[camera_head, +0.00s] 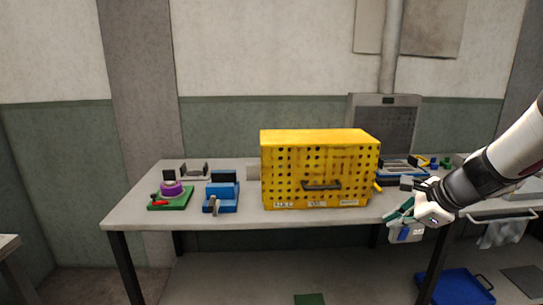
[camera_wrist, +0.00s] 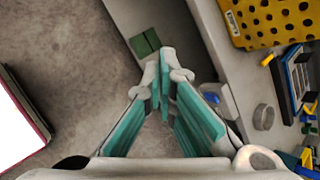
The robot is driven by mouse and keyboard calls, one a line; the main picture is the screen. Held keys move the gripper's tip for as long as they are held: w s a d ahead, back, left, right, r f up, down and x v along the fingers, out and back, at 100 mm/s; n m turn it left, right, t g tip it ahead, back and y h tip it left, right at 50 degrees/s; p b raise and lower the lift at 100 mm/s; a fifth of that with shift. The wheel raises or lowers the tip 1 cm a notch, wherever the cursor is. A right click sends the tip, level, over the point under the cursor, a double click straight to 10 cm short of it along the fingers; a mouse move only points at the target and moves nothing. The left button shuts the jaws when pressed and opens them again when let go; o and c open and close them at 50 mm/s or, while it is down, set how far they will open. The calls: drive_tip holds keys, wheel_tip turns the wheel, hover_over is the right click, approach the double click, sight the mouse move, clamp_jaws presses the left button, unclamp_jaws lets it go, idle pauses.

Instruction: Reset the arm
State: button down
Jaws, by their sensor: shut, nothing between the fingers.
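My gripper (camera_head: 398,212) is at the right in the head view, in front of the right part of the table's front edge. My white and black arm reaches down to it from the right edge of the picture. In the wrist view, the teal-padded fingers of my gripper (camera_wrist: 163,78) come together at their tips. Nothing shows between them. The floor lies beyond the fingertips.
A yellow perforated box (camera_head: 318,168) stands mid-table (camera_head: 138,212), left of my gripper. A green fixture (camera_head: 182,202) and a blue fixture (camera_head: 229,191) stand further left. A blue tray (camera_head: 462,288) lies on the floor at right. Open floor lies before the table.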

drive_tip(key=s+a+r+n+g+p, duration=0.1)
drive_tip(key=s+a+r+n+p, duration=0.1)
drive_tip(key=s+a+r+n, duration=0.4)
drive_tip(key=s+a+r+n+g+p, duration=0.1)
drive_tip(key=s+a+r+n, duration=0.35)
drive_tip(key=s, duration=0.45)
drive_tip(key=s+r+n+h+p, duration=0.1)
drive_tip(key=s+n+p, duration=0.1)
drive_tip(key=s+n, duration=0.4)
drive_tip(key=s+r+n+h+p, duration=0.1)
drive_tip(key=s+n, duration=0.5)
drive_tip(key=s, duration=0.6)
drive_tip(key=shift+d+r+g+h+p, duration=0.35)
drive_tip(key=shift+g+h+p, duration=0.1)
drive_tip(key=shift+h, duration=0.15)
